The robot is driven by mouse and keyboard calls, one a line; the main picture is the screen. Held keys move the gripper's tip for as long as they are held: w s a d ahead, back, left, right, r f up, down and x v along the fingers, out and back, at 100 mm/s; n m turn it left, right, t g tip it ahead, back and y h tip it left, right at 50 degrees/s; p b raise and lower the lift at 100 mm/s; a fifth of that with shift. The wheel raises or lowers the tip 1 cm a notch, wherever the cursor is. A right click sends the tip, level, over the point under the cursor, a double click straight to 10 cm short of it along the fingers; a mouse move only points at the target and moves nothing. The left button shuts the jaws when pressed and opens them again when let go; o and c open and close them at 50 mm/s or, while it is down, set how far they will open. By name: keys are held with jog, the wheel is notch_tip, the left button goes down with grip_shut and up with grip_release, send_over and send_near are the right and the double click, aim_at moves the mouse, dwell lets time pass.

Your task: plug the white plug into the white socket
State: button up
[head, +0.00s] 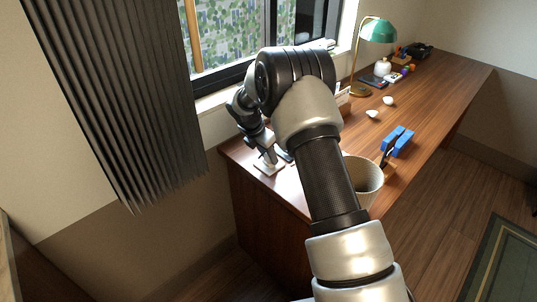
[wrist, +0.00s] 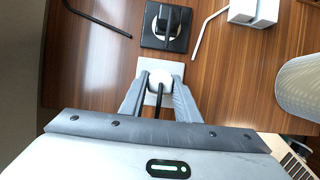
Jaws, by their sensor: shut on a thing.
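My gripper (wrist: 159,84) is shut on the white plug (wrist: 160,77), which shows as a rounded white body between the fingertips with a dark cord running back toward the wrist. The white socket (wrist: 176,69) is a pale square plate on the wooden desk, directly beyond the plug and partly hidden by it and the fingers. Whether the plug's pins are in the socket is hidden. In the head view my gripper (head: 266,154) points down over the white socket (head: 266,169) near the desk's left end.
A black socket (wrist: 151,41) with a black plug (wrist: 166,20) in or on it lies just beyond the white one. A white box (wrist: 254,11) is at the wrist view's top.

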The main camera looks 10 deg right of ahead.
jog(key=shift+f, duration=0.25)
jog(key=o, duration=1.1)
jog(key=shift+c, duration=0.2)
jog(key=shift+r, duration=0.15)
jog(key=p+v, duration=0.1)
jog(key=v, duration=1)
jog(key=shift+s+a+r+p, duration=0.2)
jog(key=shift+r+p, duration=0.15)
jog(key=shift+p, duration=0.05)
